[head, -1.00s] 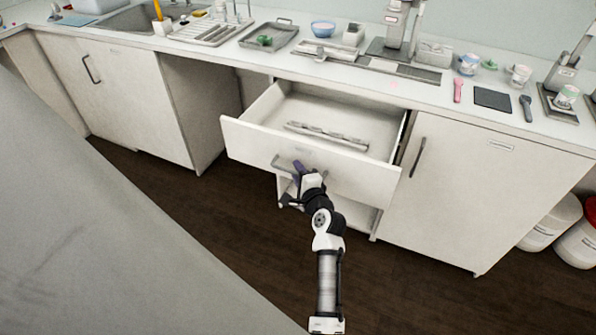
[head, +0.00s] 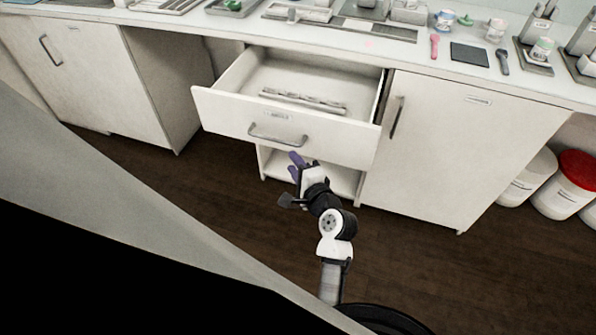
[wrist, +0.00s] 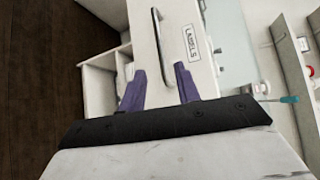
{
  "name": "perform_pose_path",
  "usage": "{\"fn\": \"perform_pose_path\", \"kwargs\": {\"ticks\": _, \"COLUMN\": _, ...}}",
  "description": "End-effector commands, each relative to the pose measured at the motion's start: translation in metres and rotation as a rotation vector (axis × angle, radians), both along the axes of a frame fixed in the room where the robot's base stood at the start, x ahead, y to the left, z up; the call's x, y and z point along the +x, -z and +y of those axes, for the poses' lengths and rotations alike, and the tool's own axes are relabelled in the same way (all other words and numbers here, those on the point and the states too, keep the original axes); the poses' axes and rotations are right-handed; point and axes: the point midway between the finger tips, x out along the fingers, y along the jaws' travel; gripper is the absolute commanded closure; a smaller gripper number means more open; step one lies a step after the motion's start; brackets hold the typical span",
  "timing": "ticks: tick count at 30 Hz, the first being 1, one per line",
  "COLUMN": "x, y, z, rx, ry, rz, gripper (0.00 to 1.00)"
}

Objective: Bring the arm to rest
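My arm reaches forward and slightly left in the head view, with my gripper (head: 294,166) in front of and below the open drawer (head: 318,133). The two purple fingers stand apart with nothing between them; the wrist view shows the gripper (wrist: 160,85) the same way. The drawer's metal handle (head: 278,138) is free of the fingers, with a visible gap. In the wrist view the handle (wrist: 158,35) and the "LABELS" plate (wrist: 193,42) lie beyond the fingertips.
The drawer juts out from the counter (head: 330,32) and holds a long grey divided piece (head: 303,101). An open shelf (head: 340,180) is below it, and a closed cabinet (head: 455,150) stands to the right. White tubs (head: 527,178) stand at far right. Dark floor (head: 200,210) is open in front.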

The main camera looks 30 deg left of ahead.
Motion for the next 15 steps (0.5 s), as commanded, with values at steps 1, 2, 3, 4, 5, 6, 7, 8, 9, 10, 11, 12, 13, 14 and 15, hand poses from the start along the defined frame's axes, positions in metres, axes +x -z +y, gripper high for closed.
{"fn": "perform_pose_path", "kwargs": {"ticks": 1, "x": -0.0027, "y": 0.0003, "z": -0.0054, "rx": 0.0, "ry": 0.001, "rz": 0.0, "gripper": 0.68}}
{"fn": "perform_pose_path", "kwargs": {"ticks": 2, "x": -0.004, "y": -0.0001, "z": -0.0077, "rx": 0.0, "ry": 0.002, "rz": 0.0, "gripper": 0.68}}
{"fn": "perform_pose_path", "kwargs": {"ticks": 3, "x": -0.0055, "y": -0.0011, "z": -0.0102, "rx": 0.0, "ry": 0.002, "rz": -0.001, "gripper": 0.68}}
{"fn": "perform_pose_path", "kwargs": {"ticks": 4, "x": -0.0063, "y": -0.0016, "z": -0.0115, "rx": 0.0, "ry": 0.002, "rz": -0.001, "gripper": 0.68}}
{"fn": "perform_pose_path", "kwargs": {"ticks": 5, "x": -0.0069, "y": -0.002, "z": -0.0125, "rx": 0.001, "ry": 0.001, "rz": -0.001, "gripper": 0.68}}
{"fn": "perform_pose_path", "kwargs": {"ticks": 6, "x": -0.0075, "y": -0.0022, "z": -0.0133, "rx": -0.001, "ry": 0.001, "rz": -0.001, "gripper": 0.68}}
{"fn": "perform_pose_path", "kwargs": {"ticks": 7, "x": -0.0077, "y": -0.0024, "z": -0.0136, "rx": -0.001, "ry": 0.001, "rz": -0.001, "gripper": 0.68}}
{"fn": "perform_pose_path", "kwargs": {"ticks": 8, "x": -0.0078, "y": -0.0025, "z": -0.0137, "rx": -0.001, "ry": 0.0, "rz": -0.001, "gripper": 0.68}}
{"fn": "perform_pose_path", "kwargs": {"ticks": 9, "x": -0.008, "y": -0.0027, "z": -0.0138, "rx": -0.001, "ry": 0.0, "rz": -0.001, "gripper": 0.68}}
{"fn": "perform_pose_path", "kwargs": {"ticks": 10, "x": -0.0079, "y": -0.0027, "z": -0.0137, "rx": -0.001, "ry": 0.0, "rz": -0.001, "gripper": 0.68}}
{"fn": "perform_pose_path", "kwargs": {"ticks": 11, "x": -0.0078, "y": -0.0027, "z": -0.0136, "rx": -0.001, "ry": 0.0, "rz": -0.001, "gripper": 0.68}}
{"fn": "perform_pose_path", "kwargs": {"ticks": 12, "x": -0.0078, "y": -0.0027, "z": -0.0136, "rx": -0.001, "ry": 0.0, "rz": -0.001, "gripper": 0.68}}
{"fn": "perform_pose_path", "kwargs": {"ticks": 13, "x": -0.0078, "y": -0.0027, "z": -0.0135, "rx": -0.001, "ry": 0.0, "rz": -0.001, "gripper": 0.68}}
{"fn": "perform_pose_path", "kwargs": {"ticks": 14, "x": -0.0078, "y": -0.0027, "z": -0.0135, "rx": -0.001, "ry": 0.0, "rz": -0.001, "gripper": 0.68}}
{"fn": "perform_pose_path", "kwargs": {"ticks": 15, "x": -0.0077, "y": -0.0027, "z": -0.0134, "rx": -0.001, "ry": 0.0, "rz": -0.001, "gripper": 0.68}}
